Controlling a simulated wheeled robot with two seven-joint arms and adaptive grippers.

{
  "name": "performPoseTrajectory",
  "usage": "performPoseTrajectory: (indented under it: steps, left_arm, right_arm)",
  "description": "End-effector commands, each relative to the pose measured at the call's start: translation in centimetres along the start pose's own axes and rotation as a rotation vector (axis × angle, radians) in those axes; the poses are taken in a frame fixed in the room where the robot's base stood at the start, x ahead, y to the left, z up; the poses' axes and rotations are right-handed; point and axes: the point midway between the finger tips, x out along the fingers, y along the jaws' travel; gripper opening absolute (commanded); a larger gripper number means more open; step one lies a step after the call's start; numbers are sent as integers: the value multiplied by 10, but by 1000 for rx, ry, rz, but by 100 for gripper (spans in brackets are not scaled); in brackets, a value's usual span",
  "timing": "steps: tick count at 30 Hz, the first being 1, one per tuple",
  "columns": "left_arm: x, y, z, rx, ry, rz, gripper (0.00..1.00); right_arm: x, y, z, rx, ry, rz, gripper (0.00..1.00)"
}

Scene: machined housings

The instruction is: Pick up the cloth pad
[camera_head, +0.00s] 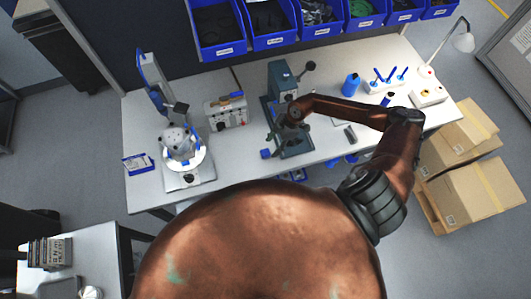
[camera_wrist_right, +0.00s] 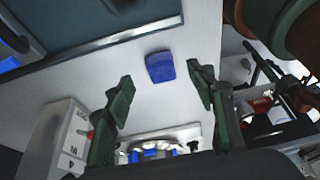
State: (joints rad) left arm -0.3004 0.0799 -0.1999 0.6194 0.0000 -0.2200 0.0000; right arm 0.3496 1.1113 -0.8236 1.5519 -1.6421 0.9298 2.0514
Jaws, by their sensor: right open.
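The cloth pad looks like a small blue square. It lies flat on the white workbench in the head view (camera_head: 265,153), near the front edge and left of the press base. In the right wrist view, the blue pad (camera_wrist_right: 160,67) lies ahead of the jaws, between the lines of the two fingertips. My right gripper (camera_wrist_right: 161,78) is open and empty, with bare bench between the fingers. In the head view, my right gripper (camera_head: 280,127) is small and dark against the press, above and behind the pad. My left gripper is not in view.
A bench press (camera_head: 283,78) stands close to my right wrist. A grey-white box with switches (camera_head: 226,113) and a round white fixture (camera_head: 182,147) stand to the left. Blue bins (camera_head: 272,40) hang behind the bench (camera_head: 232,158). The bench around the pad is mostly clear.

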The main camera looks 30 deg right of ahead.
Motion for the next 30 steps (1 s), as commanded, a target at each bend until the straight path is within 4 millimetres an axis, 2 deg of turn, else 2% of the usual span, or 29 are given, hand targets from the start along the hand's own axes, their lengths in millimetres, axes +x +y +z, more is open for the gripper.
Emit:
performPoseTrajectory:
  steps: [6, 10, 20, 30]
  left_arm:
    - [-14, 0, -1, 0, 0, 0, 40]
    - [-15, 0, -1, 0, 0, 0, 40]
    - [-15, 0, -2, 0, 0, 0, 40]
    - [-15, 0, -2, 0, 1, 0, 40]
  right_arm:
    - [27, 0, -12, 0, 4, -1, 51]
    - [45, 0, -10, -1, 3, -1, 51]
    - [51, 0, -10, -2, 3, 1, 50]
    - [51, 0, -10, -2, 3, 1, 27]
